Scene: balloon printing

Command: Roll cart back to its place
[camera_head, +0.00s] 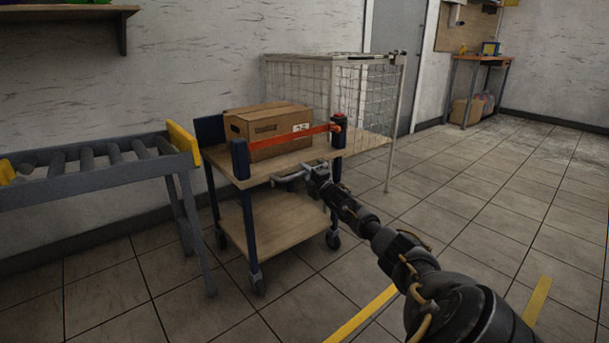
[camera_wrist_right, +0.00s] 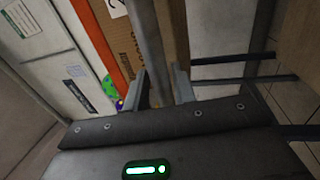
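The cart (camera_head: 262,225) has two wooden shelves, dark blue posts and casters. It stands beside the roller conveyor's end. A cardboard box (camera_head: 262,127) sits on its top shelf behind a red-orange strap (camera_head: 290,140). My right gripper (camera_head: 312,174) is at the grey handle (camera_head: 290,177) on the cart's near side. In the right wrist view the handle bar (camera_wrist_right: 150,40) runs between the fingers (camera_wrist_right: 160,88), which close around it; the box and strap show beyond. My left gripper is not in view.
A roller conveyor (camera_head: 100,180) with yellow end pieces stands close at left. A wire mesh cage (camera_head: 365,95) is behind the cart. Yellow floor lines (camera_head: 362,315) lie in front. The tiled floor at right is open, with a workbench (camera_head: 482,60) far back.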

